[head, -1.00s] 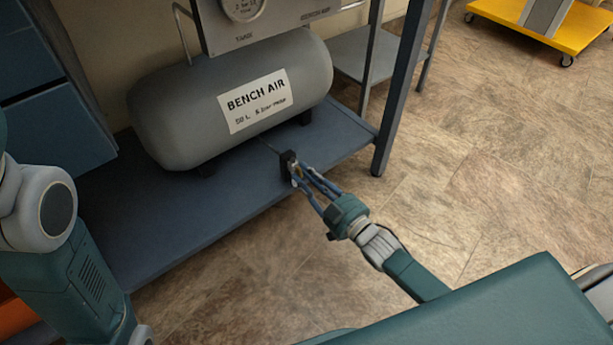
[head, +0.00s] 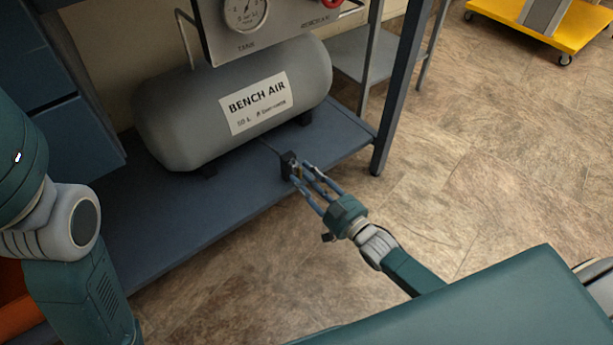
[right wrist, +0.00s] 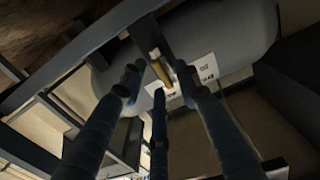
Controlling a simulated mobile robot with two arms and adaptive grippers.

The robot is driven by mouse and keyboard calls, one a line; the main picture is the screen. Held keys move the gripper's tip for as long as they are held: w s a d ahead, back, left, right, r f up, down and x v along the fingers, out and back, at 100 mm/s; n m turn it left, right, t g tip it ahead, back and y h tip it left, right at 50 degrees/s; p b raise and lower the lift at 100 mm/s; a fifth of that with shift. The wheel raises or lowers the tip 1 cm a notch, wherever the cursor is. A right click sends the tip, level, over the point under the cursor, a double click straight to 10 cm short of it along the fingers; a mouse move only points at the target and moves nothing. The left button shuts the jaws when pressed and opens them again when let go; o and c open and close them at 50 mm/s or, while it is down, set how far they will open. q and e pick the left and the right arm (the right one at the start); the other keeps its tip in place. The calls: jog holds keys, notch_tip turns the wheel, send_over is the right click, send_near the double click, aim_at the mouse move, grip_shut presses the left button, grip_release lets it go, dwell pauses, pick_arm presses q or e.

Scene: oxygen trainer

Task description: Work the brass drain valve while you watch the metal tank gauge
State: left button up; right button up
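The metal tank gauge (head: 245,12) is a round white dial on the panel above the grey tank; its top edge is cut off and its reading is too small to tell. The brass drain valve (right wrist: 160,70) shows in the right wrist view as a small brass piece with a pale end, ahead of my fingers. In the head view it is mostly hidden at the dark block (head: 288,165) on the shelf edge. My right gripper (head: 301,174) is at the block, its blue fingers spread around the valve with gaps visible. My left gripper is out of view.
The grey BENCH AIR tank (head: 235,95) lies on a blue shelf (head: 190,215). A shelf leg (head: 400,90) stands right of my right gripper. A red knob (head: 331,2) is on the panel. Blue drawers (head: 70,140) stand at left; open floor lies at right.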

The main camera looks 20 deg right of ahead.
jog(key=v, duration=1.2)
dwell(1.5)
